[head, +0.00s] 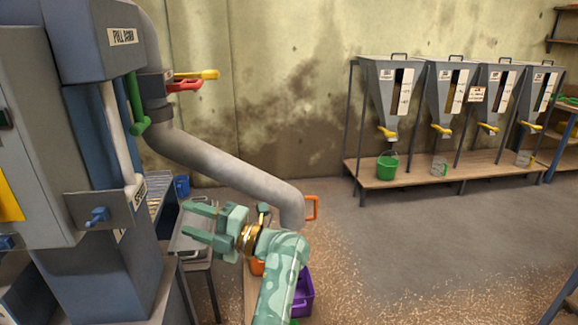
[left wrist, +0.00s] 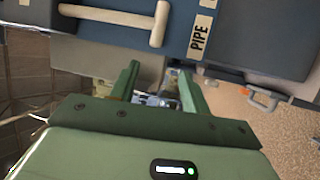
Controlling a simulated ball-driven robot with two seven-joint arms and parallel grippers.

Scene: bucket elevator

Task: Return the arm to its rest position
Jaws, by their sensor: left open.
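My left gripper (head: 189,219) is raised in front of the machine, its two green fingers apart and pointing left, with nothing seen between them. The mottled green arm (head: 283,275) comes up from the bottom of the head view. In the left wrist view the gripper (left wrist: 158,82) also shows spread fingers, pointing toward the grey-blue machine body with a "PIPE" label (left wrist: 200,36). A pale cylindrical handle (left wrist: 158,24) lies beyond the fingers. My right gripper is not in view.
A grey chute pipe (head: 225,165) slopes down just behind the gripper. The machine column (head: 100,265) stands close at left. A purple bucket (head: 304,292) is beside my arm. Floor at right is clear, with scattered grain.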

